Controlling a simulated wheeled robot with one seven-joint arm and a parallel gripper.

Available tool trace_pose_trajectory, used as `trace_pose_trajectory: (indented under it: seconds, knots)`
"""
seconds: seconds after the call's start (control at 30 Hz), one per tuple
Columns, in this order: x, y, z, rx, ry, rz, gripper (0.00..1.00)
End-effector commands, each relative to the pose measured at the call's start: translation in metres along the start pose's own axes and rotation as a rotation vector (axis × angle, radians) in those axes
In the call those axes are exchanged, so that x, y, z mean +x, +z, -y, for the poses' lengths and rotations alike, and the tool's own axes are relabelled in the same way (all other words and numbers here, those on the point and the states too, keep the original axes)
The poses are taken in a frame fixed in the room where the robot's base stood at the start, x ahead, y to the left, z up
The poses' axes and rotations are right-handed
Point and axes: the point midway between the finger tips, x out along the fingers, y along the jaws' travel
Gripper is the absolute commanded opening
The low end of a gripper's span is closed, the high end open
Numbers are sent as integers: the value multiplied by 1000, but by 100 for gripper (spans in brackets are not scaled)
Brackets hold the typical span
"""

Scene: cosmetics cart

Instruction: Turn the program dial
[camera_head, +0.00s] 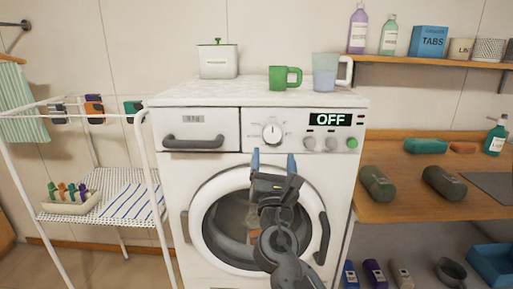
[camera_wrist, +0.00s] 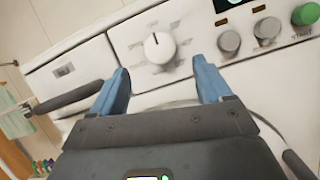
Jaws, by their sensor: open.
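The program dial (camera_head: 272,132) is a round white knob with a dark pointer mark, on the front panel of the white washing machine (camera_head: 180,185). The mark points roughly up. The display (camera_head: 330,119) reads OFF. My gripper (camera_head: 273,162), with two blue fingers, is open and empty, just below the dial in the head view. In the wrist view the dial (camera_wrist: 159,47) lies beyond and between the spread fingertips of my gripper (camera_wrist: 163,78), and nothing touches it. The fingers look apart from the panel, though the exact gap is hard to judge.
Two grey knobs (camera_head: 310,144) and a green button (camera_head: 352,143) sit right of the dial. A drawer handle (camera_head: 193,142) juts out at left. A green mug (camera_head: 284,78) and a clear cup (camera_head: 326,73) stand on top. A drying rack (camera_head: 147,160) stands at left.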

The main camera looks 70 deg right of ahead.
Motion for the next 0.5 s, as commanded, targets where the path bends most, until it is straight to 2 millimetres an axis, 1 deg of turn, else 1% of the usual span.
trace_pose_trajectory:
  seconds: [0.13, 0.3, 0.4, 0.5]
  knots:
    - [22, 4, 0, 1, -2, 1, 78]
    - [48, 3, 0, 2, -1, -1, 78]
    - [60, 2, 0, 3, 1, -2, 78]
    - [68, 1, -1, 5, 1, -2, 78]
